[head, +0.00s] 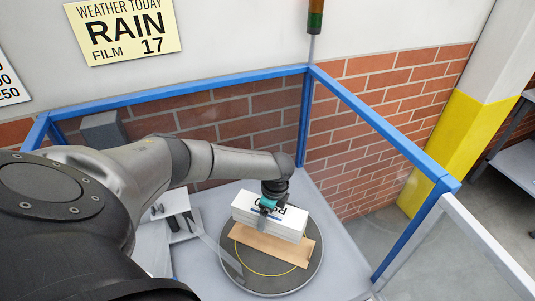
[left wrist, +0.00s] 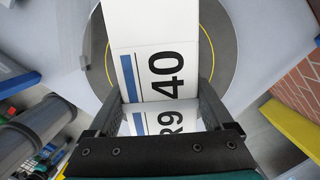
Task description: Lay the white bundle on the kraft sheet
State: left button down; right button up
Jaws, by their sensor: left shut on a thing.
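The white bundle (head: 268,222) is a thick white block with black print and a blue stripe. My left gripper (head: 267,206) is shut on it from above. In the left wrist view the bundle (left wrist: 150,50) runs between the fingers of my left gripper (left wrist: 163,100), showing large black characters. The kraft sheet (head: 268,248) is a flat brown strip on a round dark plate, directly below the bundle and partly hidden by it. I cannot tell whether the bundle touches the sheet. My right gripper is not in view.
The round dark plate (head: 252,283) has a yellow ring and sits on a pale grey table (head: 335,268). Blue rails (head: 375,118) and a brick wall bound the back and right. Dark tools (head: 174,222) lie left of the plate.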

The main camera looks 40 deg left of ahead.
aim_at(267, 224)
pick_arm(q)
notch_tip(267, 224, down, 5)
jog(key=b, duration=0.4)
jog(key=shift+f+b, duration=0.9)
jog(key=shift+f, duration=0.3)
jog(key=shift+w, duration=0.1)
jog(key=shift+f+b, duration=0.5)
jog(key=shift+f, duration=0.15)
jog(key=shift+c, duration=0.9)
grip_release()
jog(key=shift+o, duration=0.9)
jog(key=shift+s, duration=0.2)
